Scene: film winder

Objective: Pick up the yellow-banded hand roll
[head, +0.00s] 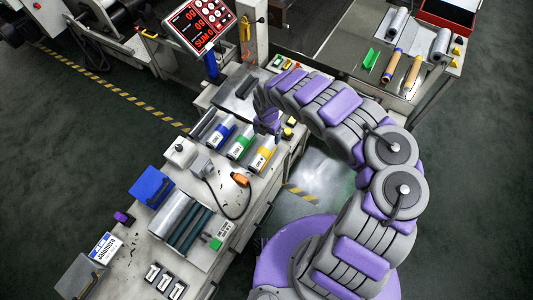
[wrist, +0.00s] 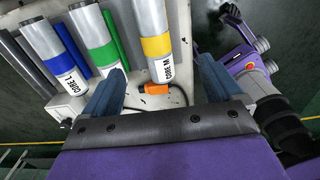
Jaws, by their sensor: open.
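The yellow-banded hand roll is a silver cylinder with a yellow band and a white label end, lying on the bench (head: 150,222) in the head view (head: 262,158). In the wrist view the yellow-banded hand roll (wrist: 153,25) runs away from me, its label end between my two blue fingers in the picture. My gripper is open in the wrist view (wrist: 163,85), with nothing held. In the head view my gripper (head: 268,125) hangs over the bench near the rolls; its fingers are hard to make out.
A green-banded roll (head: 240,146) and a blue-banded roll (head: 221,134) lie beside it on the left. An orange-handled tool (head: 240,180) with a dark cable lies near its label end. A red-digit display (head: 199,25) stands at the back.

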